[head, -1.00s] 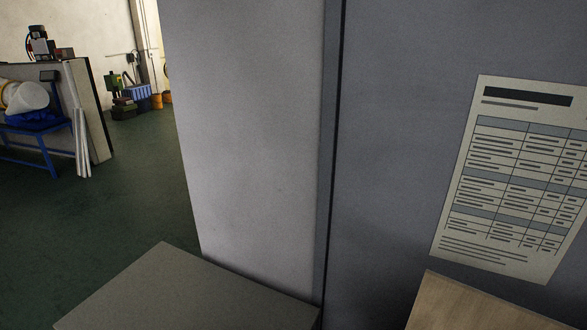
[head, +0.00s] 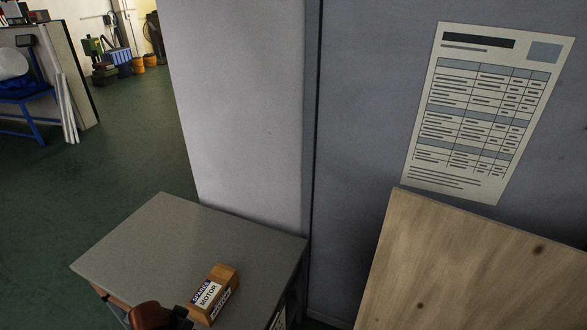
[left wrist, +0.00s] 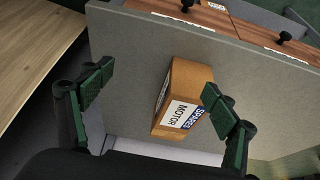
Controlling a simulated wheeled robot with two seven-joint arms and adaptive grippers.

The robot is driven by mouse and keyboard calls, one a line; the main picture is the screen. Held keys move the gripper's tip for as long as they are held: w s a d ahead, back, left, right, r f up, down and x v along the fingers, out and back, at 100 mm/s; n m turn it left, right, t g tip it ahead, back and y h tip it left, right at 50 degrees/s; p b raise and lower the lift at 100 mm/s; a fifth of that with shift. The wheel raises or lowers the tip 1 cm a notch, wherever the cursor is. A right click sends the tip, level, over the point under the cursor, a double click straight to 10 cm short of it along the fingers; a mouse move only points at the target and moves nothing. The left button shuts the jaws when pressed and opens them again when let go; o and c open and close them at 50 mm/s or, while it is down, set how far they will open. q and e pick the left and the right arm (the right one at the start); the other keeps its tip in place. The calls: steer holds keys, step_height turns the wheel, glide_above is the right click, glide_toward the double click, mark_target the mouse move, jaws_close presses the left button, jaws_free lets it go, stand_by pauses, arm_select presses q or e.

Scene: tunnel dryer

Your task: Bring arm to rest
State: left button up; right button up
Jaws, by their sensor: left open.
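My left gripper (left wrist: 158,80) shows in the left wrist view with its two green-padded fingers spread wide. A brown cardboard box labelled SPARES MOTOR (left wrist: 178,98) rests on a grey top beyond the fingers, between them in the picture. The right-hand finger lies close to the box's edge in the picture; nothing is gripped. In the head view the same box (head: 214,296) sits near the front of the grey-topped cabinet (head: 180,235). A dark reddish-brown shape beside the box at the bottom edge is cut off, and I cannot tell what it is. My right gripper is not in view.
A grey wall panel (head: 245,110) stands behind the cabinet, with a printed sheet (head: 485,110) on its right section. A wooden board or top (head: 470,265) is at the lower right. Green floor (head: 120,150) lies open at left. Brown drawer fronts with black knobs (left wrist: 285,36) show in the wrist view.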

arm_select(q)
steer(key=s+d+f, duration=0.4)
steer(key=s+d, duration=0.1)
steer(key=s+a+f+n+y, duration=0.15)
steer(key=s+a, duration=0.25)
steer(key=s, duration=0.5)
steer(key=s+a+f+n+y, duration=0.1)
steer(key=s+a+f+n, duration=0.2)
steer(key=s+a, duration=0.35)
steer(key=s+d+f+g+b, duration=0.1)
steer(key=s+f, duration=0.1)
steer(key=f, duration=1.2)
steer(key=s+d+f+g, duration=0.1)
steer(key=f, duration=1.4)
steer(key=s+f+m+g+b, duration=0.1)
steer(key=s+f, duration=1.8)
steer(key=f, duration=0.1)
steer(key=shift+s+d+f, duration=0.2)
steer(key=shift+s+f, duration=0.15)
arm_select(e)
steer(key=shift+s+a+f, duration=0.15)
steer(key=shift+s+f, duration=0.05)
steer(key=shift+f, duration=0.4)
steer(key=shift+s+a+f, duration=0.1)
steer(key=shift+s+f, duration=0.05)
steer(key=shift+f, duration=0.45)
